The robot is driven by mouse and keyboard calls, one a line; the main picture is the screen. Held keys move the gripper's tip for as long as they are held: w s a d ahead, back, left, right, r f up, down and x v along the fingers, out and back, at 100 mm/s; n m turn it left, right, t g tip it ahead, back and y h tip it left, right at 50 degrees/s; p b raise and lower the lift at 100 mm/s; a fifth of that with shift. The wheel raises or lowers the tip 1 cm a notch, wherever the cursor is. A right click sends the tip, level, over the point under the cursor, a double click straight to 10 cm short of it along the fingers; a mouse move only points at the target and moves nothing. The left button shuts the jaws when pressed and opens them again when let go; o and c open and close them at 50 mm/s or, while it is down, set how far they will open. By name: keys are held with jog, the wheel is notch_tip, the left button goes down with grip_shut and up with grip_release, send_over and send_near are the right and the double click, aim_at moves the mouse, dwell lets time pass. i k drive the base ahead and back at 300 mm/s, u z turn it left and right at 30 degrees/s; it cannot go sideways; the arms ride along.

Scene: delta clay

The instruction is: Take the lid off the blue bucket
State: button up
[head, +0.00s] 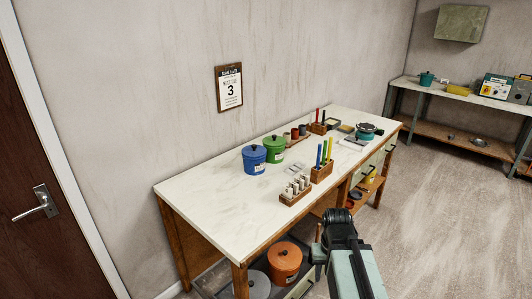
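The blue bucket (254,163) stands upright on the left part of the white-topped workbench (215,195). Its blue lid (253,151) sits on top, with a dark knob in the middle. My gripper (338,217) is in front of the bench at the lower right, well apart from the bucket. It is dark and seen from behind, so its fingers cannot be made out.
A green lidded bucket (274,149) stands close behind the blue one to the right. A wooden rack (295,190) and a block with coloured sticks (322,172) stand right of the blue bucket. The bench's left end is clear. An orange pot (285,262) is below.

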aim_at(254, 151)
jog(key=z, duration=1.5)
jog(key=i, duration=2.2)
jog(key=u, duration=4.4)
jog(key=i, duration=1)
jog(key=z, duration=0.05)
